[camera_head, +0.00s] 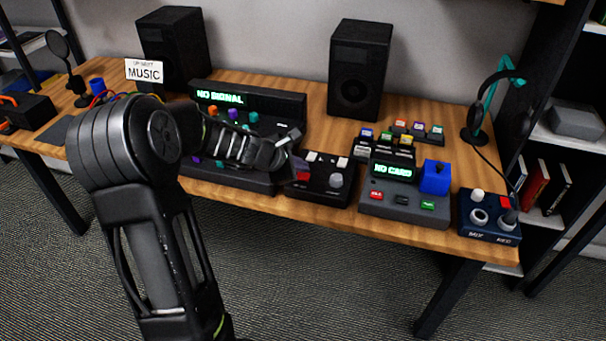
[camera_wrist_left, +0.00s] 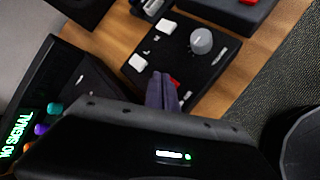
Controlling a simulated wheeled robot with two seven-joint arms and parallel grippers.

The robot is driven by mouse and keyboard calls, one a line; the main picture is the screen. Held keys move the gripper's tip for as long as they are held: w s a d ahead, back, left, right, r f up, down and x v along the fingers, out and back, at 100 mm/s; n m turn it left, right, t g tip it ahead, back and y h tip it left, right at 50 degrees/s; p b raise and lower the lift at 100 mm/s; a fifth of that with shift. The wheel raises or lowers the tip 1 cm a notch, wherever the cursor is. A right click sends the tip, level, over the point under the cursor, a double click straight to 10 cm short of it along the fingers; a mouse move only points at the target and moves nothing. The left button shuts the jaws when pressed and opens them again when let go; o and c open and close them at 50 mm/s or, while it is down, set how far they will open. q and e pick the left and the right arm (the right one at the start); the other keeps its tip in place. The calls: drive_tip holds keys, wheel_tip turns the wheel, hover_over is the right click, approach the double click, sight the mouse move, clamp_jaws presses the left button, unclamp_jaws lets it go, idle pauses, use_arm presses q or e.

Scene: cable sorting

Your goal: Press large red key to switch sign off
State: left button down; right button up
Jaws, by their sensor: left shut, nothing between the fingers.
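A black control box (camera_head: 325,192) stands near the table's front edge, with white keys, a grey knob and a red key (camera_head: 303,175). My left gripper (camera_head: 296,165) reaches over the box's left side, shut and empty. In the left wrist view, its closed fingers (camera_wrist_left: 162,92) are right beside the red key (camera_wrist_left: 175,84) and hide part of it. I cannot tell whether they touch it. The grey knob (camera_wrist_left: 201,41) and a white key (camera_wrist_left: 138,62) are clear of the fingers. My right gripper is not in view.
The "NO SIGNAL" mixer (camera_head: 285,103) is left of the box. The "NO CARD" unit (camera_head: 370,207) with a blue block (camera_head: 435,177) is right. A dark blue pedal box (camera_head: 484,232) has another red key. Speakers (camera_head: 360,70) and a "MUSIC" card (camera_head: 144,71) stand behind.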

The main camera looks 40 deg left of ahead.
sight(301, 177)
use_arm(q)
drive_tip(key=shift+f, duration=0.15)
idle(0.4)
drive_tip(key=shift+f+b, duration=0.3)
drive_tip(key=shift+b, duration=0.2)
idle(0.4)
drive_tip(key=shift+r+p, duration=0.4)
drive_tip(key=shift+r, duration=0.05)
wheel_tip(301, 177, up, 6)
drive_tip(key=p, duration=0.5)
idle(0.4)
